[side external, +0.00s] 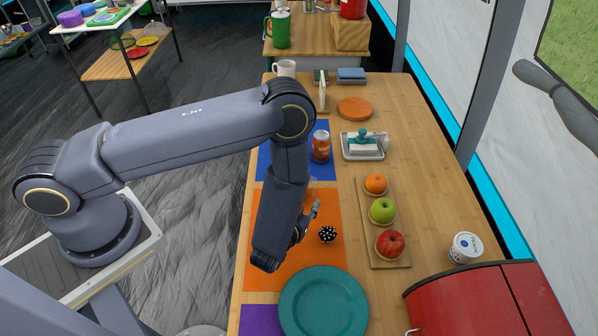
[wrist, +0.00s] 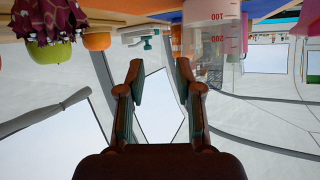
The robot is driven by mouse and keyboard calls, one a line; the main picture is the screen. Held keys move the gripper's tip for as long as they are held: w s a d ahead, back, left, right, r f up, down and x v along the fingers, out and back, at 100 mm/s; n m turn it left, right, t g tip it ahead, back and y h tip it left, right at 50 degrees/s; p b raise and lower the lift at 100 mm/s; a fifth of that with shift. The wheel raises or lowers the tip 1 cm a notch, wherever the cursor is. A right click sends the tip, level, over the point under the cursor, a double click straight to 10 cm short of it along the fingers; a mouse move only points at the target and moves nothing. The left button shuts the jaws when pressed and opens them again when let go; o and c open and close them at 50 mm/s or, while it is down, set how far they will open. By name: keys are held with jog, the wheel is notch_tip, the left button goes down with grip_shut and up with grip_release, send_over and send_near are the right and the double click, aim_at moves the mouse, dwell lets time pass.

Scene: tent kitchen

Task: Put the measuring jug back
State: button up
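The measuring jug (wrist: 222,40) is clear with red volume marks. It shows at the upper right of the upside-down wrist view, beside the right finger and not between the fingers. In the side external view my arm largely hides that spot, and only a faint clear shape shows by the arm, perhaps the jug. My gripper (wrist: 160,75) is open and empty, its two fingers well apart. In the side external view my gripper (side external: 312,212) is low over the orange mat (side external: 308,262), left of a small dark spotted object (side external: 327,234).
A wooden board (side external: 371,215) with an orange and two apples lies to the right. Behind it is a white dish (side external: 377,153). A teal plate (side external: 323,305) and red box (side external: 470,305) are in front.

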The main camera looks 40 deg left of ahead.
jog(key=v, duration=0.5)
jog(key=w+d+r+n+g+h, duration=0.1)
jog(key=w+d+r+g+h, duration=0.2)
jog(key=w+r, duration=0.5)
notch_tip(320, 180, up, 14)
jog(key=m+h, duration=0.2)
jog(key=h, duration=0.2)
jog(key=s+a+r+m+g, duration=0.2)
jog(key=s+a+r, duration=0.5)
jog(key=s+r, duration=0.2)
jog(key=s+a+r+g+y, duration=0.1)
jog(key=s+a, duration=0.3)
jog(key=s, duration=0.2)
jog(key=s+a+r+g+y, duration=0.1)
jog(key=s+a+r, duration=0.1)
jog(key=s+a, duration=0.2)
jog(key=s, duration=0.3)
jog(key=shift+a+m, duration=0.3)
jog(key=shift+a, duration=0.05)
